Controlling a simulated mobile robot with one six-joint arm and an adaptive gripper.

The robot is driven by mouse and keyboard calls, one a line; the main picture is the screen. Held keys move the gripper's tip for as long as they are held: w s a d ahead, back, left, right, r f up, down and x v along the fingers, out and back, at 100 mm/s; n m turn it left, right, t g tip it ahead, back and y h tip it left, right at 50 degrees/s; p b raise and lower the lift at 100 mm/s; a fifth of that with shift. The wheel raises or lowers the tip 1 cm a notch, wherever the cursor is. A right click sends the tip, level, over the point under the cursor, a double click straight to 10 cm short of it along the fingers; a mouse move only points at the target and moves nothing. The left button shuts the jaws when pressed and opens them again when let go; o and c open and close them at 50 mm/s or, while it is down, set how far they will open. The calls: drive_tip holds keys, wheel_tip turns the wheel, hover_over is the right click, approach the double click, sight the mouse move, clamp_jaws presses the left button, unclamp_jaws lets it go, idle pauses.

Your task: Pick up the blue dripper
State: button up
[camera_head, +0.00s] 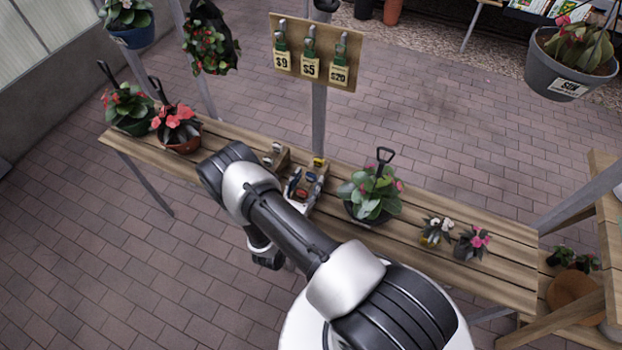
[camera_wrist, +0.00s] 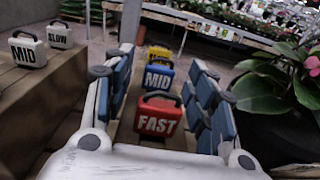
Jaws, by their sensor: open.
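The blue dripper (camera_wrist: 158,77), marked MID, stands in the wrist view between a red dripper (camera_wrist: 158,115) marked FAST in front and a yellow dripper (camera_wrist: 159,54) behind. All three are in a row between the spread fingers of my gripper (camera_wrist: 160,64). The gripper is open and holds nothing; its blue-padded fingers are on both sides of the row. The red dripper hides the lower part of the blue one. In the head view, the yellow dripper (camera_head: 319,162) shows at the far end of the row on the bench, and small parts there are hard to tell apart.
White drippers marked MID (camera_wrist: 28,50) and SLOW (camera_wrist: 60,34) stand on a wooden holder at left. A leafy potted plant (camera_head: 371,194) is close on the right. The slatted bench (camera_head: 480,255) also bears smaller pots. A price board (camera_head: 316,52) stands behind.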

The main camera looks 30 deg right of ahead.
drive_tip(key=shift+w+d, duration=0.4)
drive_tip(key=shift+d, duration=0.1)
drive_tip(key=shift+c, duration=0.4)
drive_tip(key=c, duration=0.8)
